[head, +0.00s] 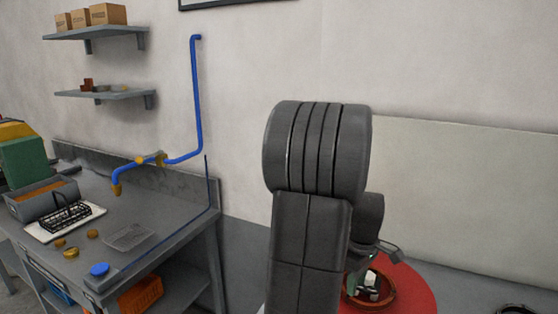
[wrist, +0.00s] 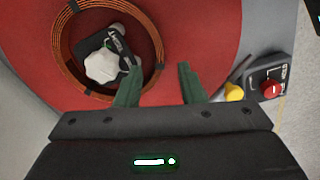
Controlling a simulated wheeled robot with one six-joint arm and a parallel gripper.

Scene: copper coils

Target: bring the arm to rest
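My arm rises in the middle of the head view, its dark links bent over at the top and covering most of my gripper. In the wrist view my gripper (wrist: 157,82) has two green fingers, well apart, with nothing between them. A copper coil (wrist: 66,60) lies on the red round surface just beyond and left of the fingertips. Inside the coil are a white lump (wrist: 101,67) and a dark piece with a light strap. The coil (head: 391,293) also shows at the lower right of the head view, partly hidden by my arm.
In the wrist view a control box with a red button (wrist: 270,89) and a yellow knob (wrist: 234,92) are right of the fingers. In the head view a grey workbench (head: 165,222) with a tray, a bin and a blue pipe stands left of my arm.

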